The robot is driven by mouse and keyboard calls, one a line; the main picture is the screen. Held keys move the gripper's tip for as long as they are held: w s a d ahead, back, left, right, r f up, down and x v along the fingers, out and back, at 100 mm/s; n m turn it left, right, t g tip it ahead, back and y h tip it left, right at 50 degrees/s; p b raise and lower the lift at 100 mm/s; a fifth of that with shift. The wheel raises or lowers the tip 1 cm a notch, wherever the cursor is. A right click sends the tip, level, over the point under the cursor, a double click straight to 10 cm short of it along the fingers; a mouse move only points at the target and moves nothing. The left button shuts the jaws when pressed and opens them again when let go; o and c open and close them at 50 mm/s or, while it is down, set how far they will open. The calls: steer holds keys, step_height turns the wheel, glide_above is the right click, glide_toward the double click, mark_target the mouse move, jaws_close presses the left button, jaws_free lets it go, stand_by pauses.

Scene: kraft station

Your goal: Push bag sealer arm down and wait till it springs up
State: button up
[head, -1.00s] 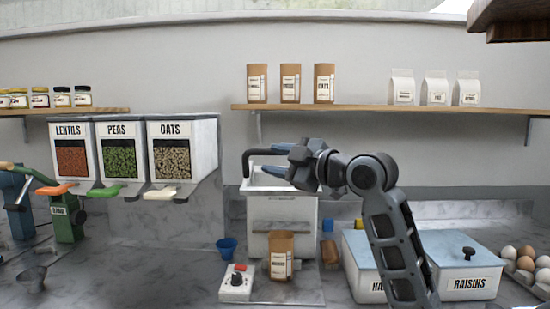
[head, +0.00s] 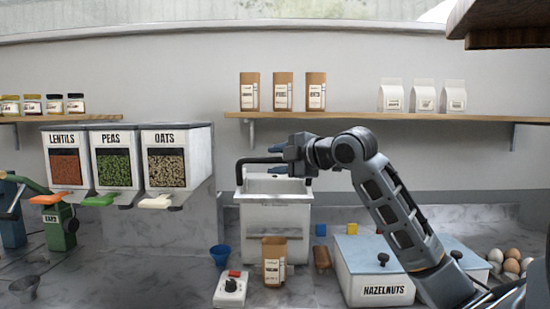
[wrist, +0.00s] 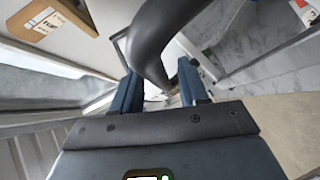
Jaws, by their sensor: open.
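The bag sealer (head: 252,222) is a white box on the counter with a black bent arm (head: 258,160) raised at its top. In the wrist view the thick black sealer arm (wrist: 160,40) runs across in front of the open fingers (wrist: 160,88). I cannot tell whether the fingers touch it. A brown kraft bag (head: 273,262) stands upright in front of the sealer.
A white control box (head: 230,290) with a red button and black knob stands at the front left of the sealer. A blue cup (head: 220,255) is beside it. A shelf (head: 350,114) runs above.

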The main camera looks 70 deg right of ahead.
steer(key=shift+w+d+f, duration=0.1)
steer(key=shift+w+d, duration=0.05)
steer(key=shift+w, duration=0.35)
jaws_close()
stand_by(0.3)
